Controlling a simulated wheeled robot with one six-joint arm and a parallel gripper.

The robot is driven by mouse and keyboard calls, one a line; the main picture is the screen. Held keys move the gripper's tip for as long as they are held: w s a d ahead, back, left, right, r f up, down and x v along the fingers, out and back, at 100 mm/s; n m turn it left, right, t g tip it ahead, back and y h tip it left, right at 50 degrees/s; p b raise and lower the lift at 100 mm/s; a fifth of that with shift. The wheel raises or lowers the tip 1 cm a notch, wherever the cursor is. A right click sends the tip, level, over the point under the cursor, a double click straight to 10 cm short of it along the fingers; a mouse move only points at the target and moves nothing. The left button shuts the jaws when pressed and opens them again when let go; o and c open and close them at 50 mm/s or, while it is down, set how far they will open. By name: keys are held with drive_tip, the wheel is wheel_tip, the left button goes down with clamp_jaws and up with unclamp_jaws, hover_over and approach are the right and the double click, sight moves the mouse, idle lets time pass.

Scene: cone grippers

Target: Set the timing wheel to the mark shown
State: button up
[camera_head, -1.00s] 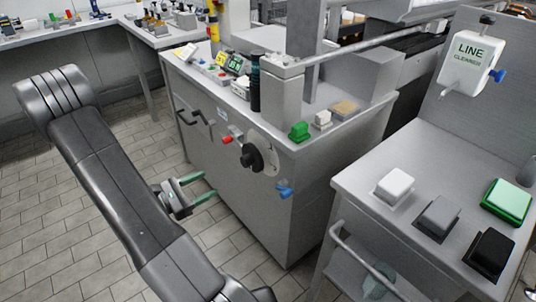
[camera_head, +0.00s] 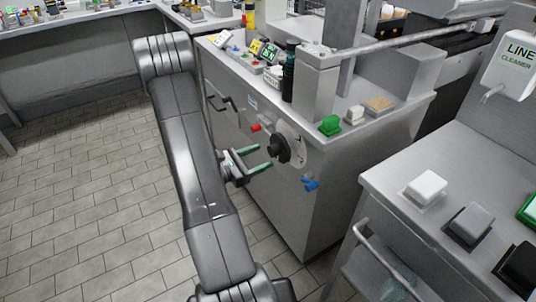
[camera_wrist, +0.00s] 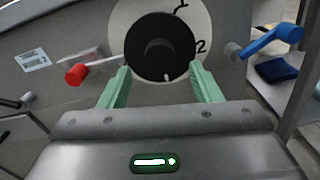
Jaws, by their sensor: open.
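The timing wheel is a black round knob (camera_head: 279,151) on a pale dial plate (camera_head: 297,142) on the grey cabinet's front. In the wrist view the knob (camera_wrist: 160,46) fills the upper middle, with a small white mark at its lower edge. The dial plate (camera_wrist: 202,30) shows a 1 at upper right and a 2 at right; the rest is hidden or cut off. My gripper (camera_head: 259,158) is open with green fingers, just in front of the wheel. In the wrist view the fingertips (camera_wrist: 160,72) lie either side of the knob's lower part; contact cannot be told.
A red-tipped lever (camera_wrist: 80,73) is left of the wheel and a blue-handled valve (camera_wrist: 270,40) right. A small green display (camera_head: 269,53) stands on the cabinet top. A side bench (camera_head: 400,205) with coloured blocks stands at right. Tiled floor is clear at left.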

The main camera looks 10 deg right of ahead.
sight(271, 152)
drive_tip(key=shift+x, duration=1.85)
drive_tip(key=c, duration=1)
drive_tip(key=shift+n, duration=0.3)
